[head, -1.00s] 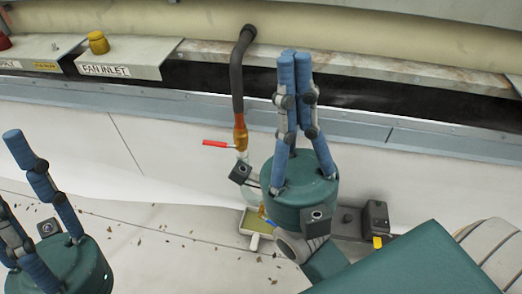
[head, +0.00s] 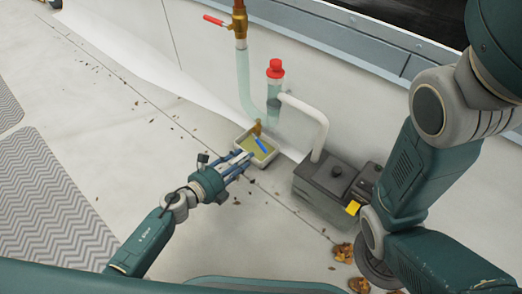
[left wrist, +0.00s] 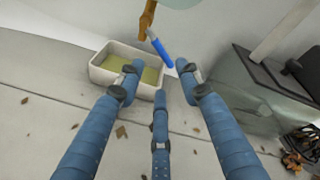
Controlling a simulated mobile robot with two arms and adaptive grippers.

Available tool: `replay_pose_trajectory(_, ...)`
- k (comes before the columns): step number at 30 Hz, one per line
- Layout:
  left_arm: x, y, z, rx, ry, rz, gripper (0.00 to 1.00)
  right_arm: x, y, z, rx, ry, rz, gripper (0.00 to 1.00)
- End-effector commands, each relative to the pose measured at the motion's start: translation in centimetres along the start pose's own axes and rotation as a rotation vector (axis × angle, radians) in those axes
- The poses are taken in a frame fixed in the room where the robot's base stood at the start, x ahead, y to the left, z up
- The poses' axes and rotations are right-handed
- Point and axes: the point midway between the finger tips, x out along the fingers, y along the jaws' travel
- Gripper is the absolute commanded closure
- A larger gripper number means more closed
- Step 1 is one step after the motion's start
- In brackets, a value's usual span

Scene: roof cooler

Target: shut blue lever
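The blue lever (head: 262,145) sits on a brass valve (head: 257,129) at the lower end of a clear tube, over a shallow tray (head: 246,141) of yellowish liquid. In the left wrist view the blue lever (left wrist: 160,47) slants down and to the right from the brass valve (left wrist: 147,19). My left gripper (head: 242,163) is low, just in front of the tray. Its three blue fingers are spread and empty in the left wrist view (left wrist: 160,76), with the lever beyond and between the upper two tips. My right arm shows at the right, its fingers out of view.
A red-handled valve (head: 216,20) and a red-capped clear trap (head: 275,70) are above and behind. A white pipe (head: 316,122) runs to a grey pump box (head: 333,180) right of the tray. Dry leaves (head: 342,252) lie on the floor.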

Motion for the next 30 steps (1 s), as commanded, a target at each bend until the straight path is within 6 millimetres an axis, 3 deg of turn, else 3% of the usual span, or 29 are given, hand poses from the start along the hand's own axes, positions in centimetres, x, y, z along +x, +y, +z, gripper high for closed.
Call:
replay_pose_trajectory(9, 6.1, 0.0, -0.2, -0.004, -0.001, -0.006, 0.65, -2.8, -0.6, -1.0, 0.0, 0.001, 0.0, 1.0)
replay_pose_trajectory(15, 8.8, -0.1, -0.2, -0.004, 0.0, -0.005, 0.65, -3.9, -0.8, -1.4, 0.0, 0.001, 0.0, 1.0)
replay_pose_trajectory(28, 9.8, -0.3, -0.1, -0.007, 0.001, -0.005, 0.65, -4.2, -0.9, -1.5, 0.0, 0.002, -0.001, 1.0)
replay_pose_trajectory(30, 9.8, -0.3, -0.1, -0.007, 0.001, -0.005, 0.77, -4.2, -0.9, -1.5, 0.0, 0.002, -0.001, 1.0)
